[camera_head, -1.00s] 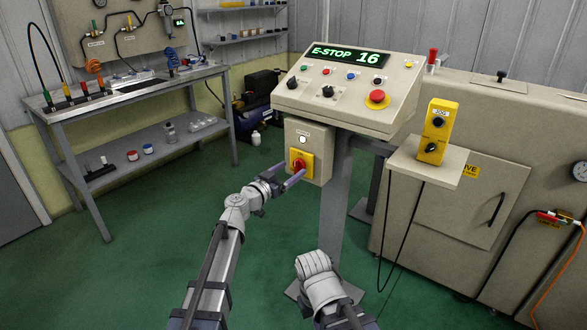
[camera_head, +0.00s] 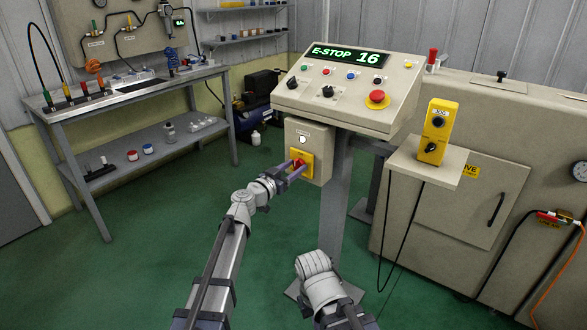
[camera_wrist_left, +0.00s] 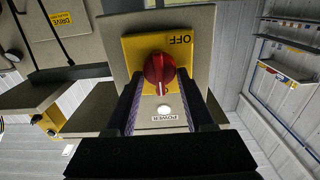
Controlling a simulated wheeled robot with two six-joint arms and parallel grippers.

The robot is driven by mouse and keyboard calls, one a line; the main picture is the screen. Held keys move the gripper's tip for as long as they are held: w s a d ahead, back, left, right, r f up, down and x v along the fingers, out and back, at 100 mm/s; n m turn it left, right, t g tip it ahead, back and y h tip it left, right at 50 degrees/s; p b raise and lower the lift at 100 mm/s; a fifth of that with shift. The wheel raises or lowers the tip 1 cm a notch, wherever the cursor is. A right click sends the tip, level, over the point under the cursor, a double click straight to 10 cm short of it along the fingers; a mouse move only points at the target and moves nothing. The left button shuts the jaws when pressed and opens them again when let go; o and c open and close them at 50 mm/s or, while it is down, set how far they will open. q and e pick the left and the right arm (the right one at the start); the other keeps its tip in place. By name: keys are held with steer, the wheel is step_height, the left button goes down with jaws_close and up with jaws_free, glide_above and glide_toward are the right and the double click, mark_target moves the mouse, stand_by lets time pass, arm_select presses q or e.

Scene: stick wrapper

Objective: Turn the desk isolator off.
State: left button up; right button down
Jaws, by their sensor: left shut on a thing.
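The desk isolator is a red rotary knob (camera_wrist_left: 158,75) on a yellow plate (camera_wrist_left: 186,58), fixed to a beige box (camera_head: 316,138) under the sloped control desk. The plate bears an OFF label, upside down in the left wrist view. A small white POWER lamp (camera_head: 302,140) sits above the plate in the head view. My left gripper (camera_head: 297,167) is at the isolator, its two purple-grey fingers on either side of the knob and shut on it. The fingers partly hide the knob in the head view. Of my right arm, only grey links show; its jaws are not visible.
The control desk (camera_head: 290,97) above shows "E-STOP 16" and carries a red mushroom button (camera_head: 377,97). A yellow pendant box (camera_head: 436,132) stands on a shelf to the right. A workbench (camera_head: 120,94) is at the left. Green floor lies open between.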

arm_select(q)
jaws_close()
steer(key=shift+n, duration=0.3)
steer(key=n, duration=0.3)
steer(key=shift+a+n, duration=0.1)
steer(key=shift+n, duration=0.3)
steer(key=n, duration=0.9)
steer(key=shift+w+a+f, duration=0.1)
steer(key=shift+w+f, duration=0.05)
steer(key=shift+f+n, duration=0.1)
steer(key=shift+n, duration=2)
